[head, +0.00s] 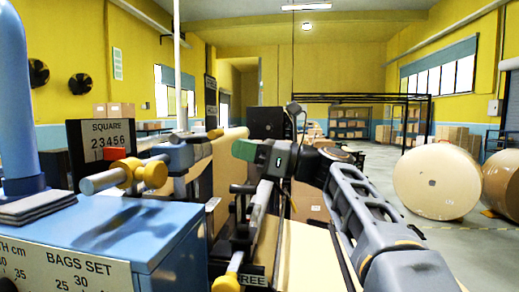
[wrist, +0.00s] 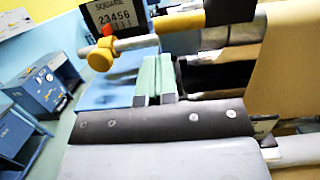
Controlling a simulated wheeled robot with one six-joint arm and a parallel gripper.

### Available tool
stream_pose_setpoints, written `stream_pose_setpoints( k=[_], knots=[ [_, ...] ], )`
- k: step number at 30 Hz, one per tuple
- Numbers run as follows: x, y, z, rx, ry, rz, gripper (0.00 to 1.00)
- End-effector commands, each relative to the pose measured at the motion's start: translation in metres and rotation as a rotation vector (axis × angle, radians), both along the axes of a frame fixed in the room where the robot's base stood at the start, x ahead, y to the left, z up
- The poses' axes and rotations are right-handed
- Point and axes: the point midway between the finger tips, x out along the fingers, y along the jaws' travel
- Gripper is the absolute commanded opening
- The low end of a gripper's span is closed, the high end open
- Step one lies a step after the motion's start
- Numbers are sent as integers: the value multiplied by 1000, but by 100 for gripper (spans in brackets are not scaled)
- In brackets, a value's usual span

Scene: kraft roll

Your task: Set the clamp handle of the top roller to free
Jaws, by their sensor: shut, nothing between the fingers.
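A grey bar with yellow collars and a round yellow knob (head: 155,175) sits at the top of the blue machine, beside a small red block (head: 117,153). The knob also shows in the wrist view (wrist: 101,57), left of my fingers. A lower lever with a yellow end (head: 226,283) stands by a plate reading FREE (head: 254,281). I cannot tell for sure which part is the top roller's clamp handle. My gripper (head: 243,150), with green fingertips, is shut and empty, right of the knob. In the wrist view its fingertips (wrist: 157,62) reach toward the bar; contact is unclear.
The blue machine housing (head: 110,230) fills the lower left, with a SQUARE number sign (head: 100,138) behind it. Brown paper hangs below my arm. Blue cabinets (wrist: 50,85) show at the wrist view's left.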

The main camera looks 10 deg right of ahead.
Motion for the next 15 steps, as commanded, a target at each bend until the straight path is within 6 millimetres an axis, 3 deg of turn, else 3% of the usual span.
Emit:
stream_pose_setpoints(
  k=[6,15],
  knots=[
    [9,24,6,-2,-1,4,0],
    [12,33,7,-2,-1,4,0]
  ],
)
